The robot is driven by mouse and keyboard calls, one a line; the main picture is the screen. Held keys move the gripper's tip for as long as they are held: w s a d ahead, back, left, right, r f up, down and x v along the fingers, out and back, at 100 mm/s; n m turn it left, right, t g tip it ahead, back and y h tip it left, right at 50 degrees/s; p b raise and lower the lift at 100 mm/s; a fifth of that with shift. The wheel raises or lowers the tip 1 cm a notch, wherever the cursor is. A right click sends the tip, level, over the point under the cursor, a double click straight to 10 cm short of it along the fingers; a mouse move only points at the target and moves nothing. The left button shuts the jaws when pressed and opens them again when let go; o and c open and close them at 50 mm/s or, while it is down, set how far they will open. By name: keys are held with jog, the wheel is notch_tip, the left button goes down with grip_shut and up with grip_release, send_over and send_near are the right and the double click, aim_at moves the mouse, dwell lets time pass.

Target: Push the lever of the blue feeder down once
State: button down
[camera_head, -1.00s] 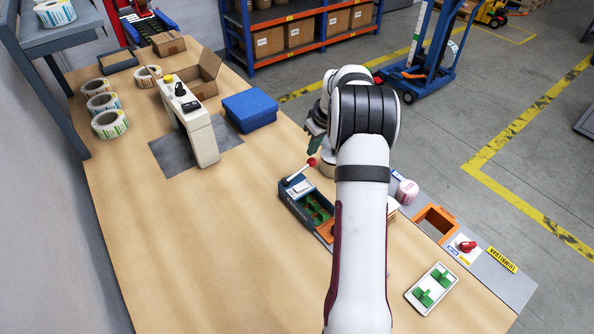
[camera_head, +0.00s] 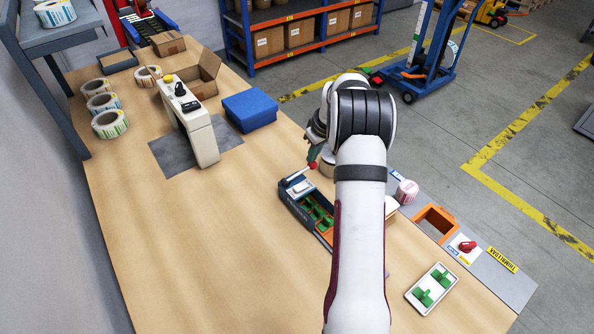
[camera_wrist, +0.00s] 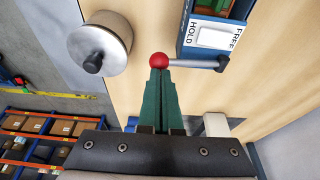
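The blue feeder (camera_head: 288,200) sits on the table left of my arm, with green pieces inside. Its lever (camera_head: 300,174) sticks out from the back end, slanting slightly up to a red knob (camera_head: 313,166). In the wrist view the lever (camera_wrist: 195,63) runs left from the feeder (camera_wrist: 238,10) to the red knob (camera_wrist: 159,60). My gripper (camera_wrist: 160,74) has its green fingers together with nothing between them. Its tips meet the knob in the picture; I cannot tell whether they touch. In the head view the gripper (camera_head: 313,153) is just above the knob, partly hidden by my arm.
A white switch marked HOLD and FREE (camera_wrist: 212,38) sits on the feeder. A metal cylinder with a black knob (camera_wrist: 100,45) stands nearby. The table's left middle is clear.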

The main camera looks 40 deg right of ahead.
jog(key=shift+f, duration=0.35)
notch_tip(320, 180, up, 11)
dwell(1.0)
